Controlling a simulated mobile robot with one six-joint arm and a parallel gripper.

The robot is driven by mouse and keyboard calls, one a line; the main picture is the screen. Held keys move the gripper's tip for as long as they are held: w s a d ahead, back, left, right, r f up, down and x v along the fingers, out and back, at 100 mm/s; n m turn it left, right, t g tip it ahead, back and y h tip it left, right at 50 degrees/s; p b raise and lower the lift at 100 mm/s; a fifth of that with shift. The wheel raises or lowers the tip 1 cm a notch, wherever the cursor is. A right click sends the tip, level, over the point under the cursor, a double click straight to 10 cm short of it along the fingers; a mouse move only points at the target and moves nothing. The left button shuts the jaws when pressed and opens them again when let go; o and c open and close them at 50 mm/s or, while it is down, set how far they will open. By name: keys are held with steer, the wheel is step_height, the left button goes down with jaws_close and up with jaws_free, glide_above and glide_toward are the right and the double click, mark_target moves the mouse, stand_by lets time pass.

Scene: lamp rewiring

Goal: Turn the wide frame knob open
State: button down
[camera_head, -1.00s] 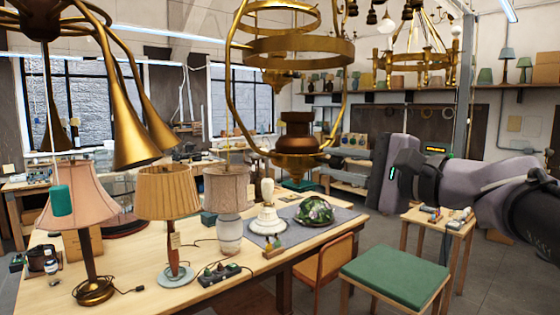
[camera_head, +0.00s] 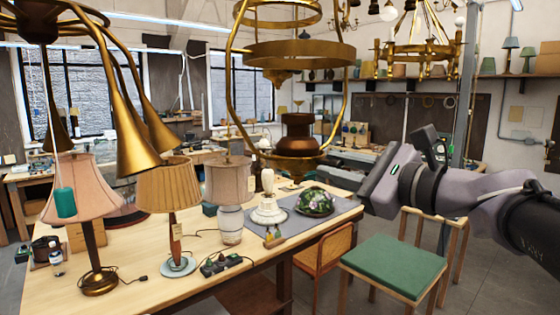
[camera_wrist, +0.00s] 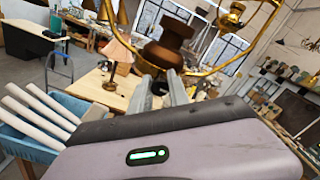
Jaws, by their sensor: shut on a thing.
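The wide brass hanging frame (camera_head: 300,54) fills the upper middle of the head view. Its rings and curved side rods surround a copper-brown font (camera_head: 298,128) above a lower brass cup. In the wrist view the brass frame rod (camera_wrist: 222,68) curves just beyond my gripper (camera_wrist: 162,84), and the brown font (camera_wrist: 167,48) shows behind. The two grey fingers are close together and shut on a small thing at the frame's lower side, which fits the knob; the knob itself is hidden. In the head view my gripper's body hides its fingertips, right of the frame.
Below the frame, a workbench (camera_head: 150,270) carries a pink-shaded lamp (camera_head: 78,190), a pleated lamp (camera_head: 170,187), a beige lamp (camera_head: 229,181) and a green glass shade (camera_head: 316,201). A green-seated stool (camera_head: 396,268) stands below my arm. Brass horn shades (camera_head: 127,130) hang left.

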stand_by(0.4)
steer(key=c, duration=1.3)
jaws_free()
steer(key=shift+o, duration=0.2)
steer(key=b+v, duration=0.2)
steer(key=v, duration=1.5)
steer(key=shift+s+b, duration=0.2)
steer(key=shift+b, duration=0.1)
steer(key=shift+d, duration=0.1)
